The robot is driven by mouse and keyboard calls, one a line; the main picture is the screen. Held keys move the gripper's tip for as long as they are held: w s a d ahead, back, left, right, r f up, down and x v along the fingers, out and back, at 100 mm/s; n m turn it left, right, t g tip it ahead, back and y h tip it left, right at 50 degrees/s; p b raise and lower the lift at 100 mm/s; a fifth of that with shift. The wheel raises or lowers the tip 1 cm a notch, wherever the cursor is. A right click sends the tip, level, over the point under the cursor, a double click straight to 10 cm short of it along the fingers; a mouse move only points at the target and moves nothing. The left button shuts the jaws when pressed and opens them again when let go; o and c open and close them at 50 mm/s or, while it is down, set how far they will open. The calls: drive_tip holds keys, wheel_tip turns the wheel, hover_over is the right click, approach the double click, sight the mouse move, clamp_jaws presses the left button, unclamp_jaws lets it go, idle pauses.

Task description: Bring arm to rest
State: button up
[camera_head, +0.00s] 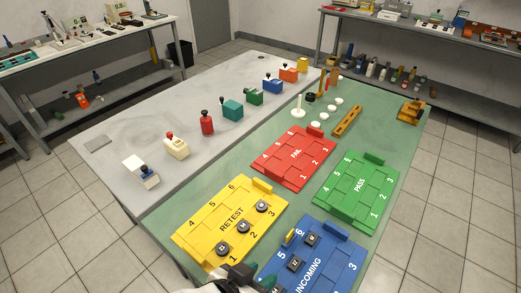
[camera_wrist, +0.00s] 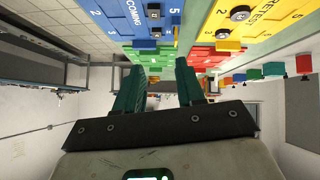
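My gripper (camera_wrist: 160,80) shows two teal fingers spread apart with nothing between them in the wrist view. In the head view, part of my gripper shows at the bottom edge, beside the left side of the blue INCOMING tray (camera_head: 338,262). That tray holds several dark pieces (camera_head: 296,263), and its near end is cut off. The yellow RETEST tray (camera_head: 200,224) holds 3 dark round pieces (camera_head: 243,227). The red FAIL tray (camera_head: 290,165) and green PASS tray (camera_head: 350,195) show no pieces.
A green mat (camera_head: 225,170) lies under the trays. A row of coloured fixtures, including a red one (camera_head: 207,124), stands on the grey tabletop (camera_head: 110,180). White discs (camera_head: 321,124) and a wooden block (camera_head: 347,121) lie behind the trays. Shelved benches stand farther back.

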drive_tip(key=d+f+n+g+y, duration=0.1)
drive_tip(key=d+f, duration=0.2)
drive_tip(key=d, duration=0.5)
drive_tip(key=d+f+n+g+y, duration=0.1)
drive_tip(key=d+f+n+y, duration=0.15)
drive_tip(key=d, duration=0.55)
drive_tip(key=s+d+n+y, duration=0.25)
drive_tip(key=s+d, duration=0.25)
drive_tip(key=d, duration=0.6)
drive_tip(key=s+f+g+b, duration=0.3)
drive_tip(key=s+f+b, duration=0.3)
drive_tip(key=s+f, duration=0.4)
wheel_tip(320, 180, down, 3)
drive_tip(key=shift+s+d+m+g+b, duration=0.3)
drive_tip(key=shift+s+d+g+b, duration=0.05)
drive_tip(key=shift+d+g, duration=0.1)
drive_tip(key=shift+r, duration=0.1)
